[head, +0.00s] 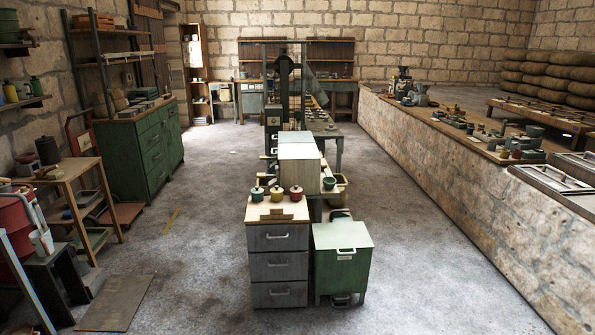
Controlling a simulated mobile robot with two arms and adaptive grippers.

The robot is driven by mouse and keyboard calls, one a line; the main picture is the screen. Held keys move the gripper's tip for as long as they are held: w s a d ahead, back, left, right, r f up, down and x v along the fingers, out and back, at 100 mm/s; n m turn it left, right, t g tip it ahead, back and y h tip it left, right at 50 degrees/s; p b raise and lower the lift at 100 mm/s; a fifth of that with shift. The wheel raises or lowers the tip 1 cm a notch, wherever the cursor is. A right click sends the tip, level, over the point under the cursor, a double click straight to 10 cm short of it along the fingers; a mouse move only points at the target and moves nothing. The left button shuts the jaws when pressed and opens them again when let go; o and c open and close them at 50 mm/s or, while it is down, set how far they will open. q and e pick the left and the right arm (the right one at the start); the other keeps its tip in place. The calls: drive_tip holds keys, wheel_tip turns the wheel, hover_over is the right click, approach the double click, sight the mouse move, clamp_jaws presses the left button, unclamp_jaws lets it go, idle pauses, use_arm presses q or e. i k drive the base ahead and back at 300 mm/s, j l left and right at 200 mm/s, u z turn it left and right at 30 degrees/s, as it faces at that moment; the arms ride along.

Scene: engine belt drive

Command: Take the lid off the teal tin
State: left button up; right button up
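Three small lidded tins stand in a row on top of a grey drawer cabinet (277,266) in the middle of the head view. The left one is a green-teal tin (257,195), which looks like the teal tin. A lid with a small knob appears to sit on it. A yellow tin (276,195) is in the middle and a red tin (296,194) is on the right. Neither of my grippers is in view.
A green lidded box (343,263) stands right of the cabinet. A long stone counter (485,190) runs along the right. A wooden side table (66,174) and green drawers (150,145) line the left. The floor between is mostly clear, with a flat board (115,301) lying at left.

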sight(258, 191)
drive_tip(key=i+l, duration=0.1)
drive_tip(key=i, duration=2.35)
drive_tip(key=j+u, duration=0.05)
drive_tip(key=j, duration=0.05)
